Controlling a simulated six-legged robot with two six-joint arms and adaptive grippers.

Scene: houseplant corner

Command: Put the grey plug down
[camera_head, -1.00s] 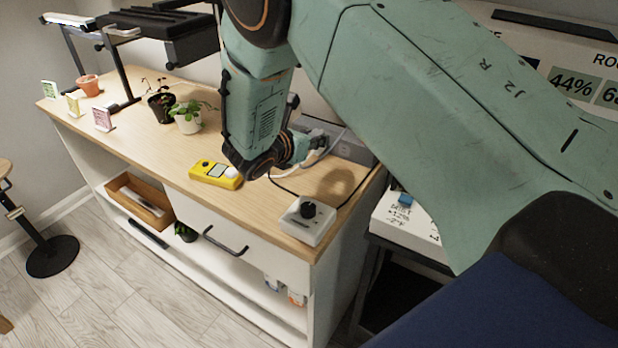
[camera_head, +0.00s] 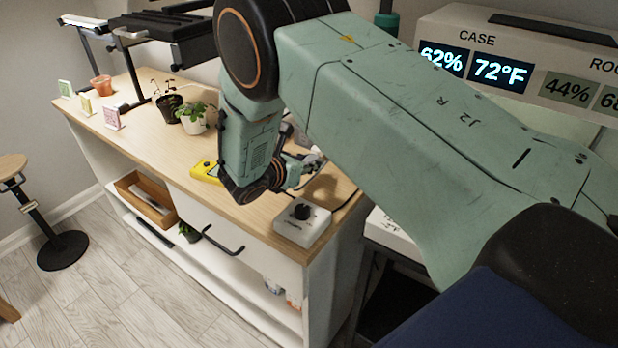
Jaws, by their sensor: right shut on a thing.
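My right gripper (camera_head: 303,168) is over the right part of the wooden bench top (camera_head: 258,205), behind and just above a white box with a black knob. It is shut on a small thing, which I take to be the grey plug. The plug is mostly hidden by the fingers and wrist, so its shape and tilt are hard to make out. I cannot tell whether it touches the bench top. A dark cable runs over the bench near the gripper. My left gripper is not in view.
The white knob box (camera_head: 302,222) stands at the bench's near right corner. A yellow meter (camera_head: 205,172) lies left of my wrist. Potted plants (camera_head: 194,118) stand farther left. A lit display case (camera_head: 480,65) is at the back right. Bare wood lies in front of the meter.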

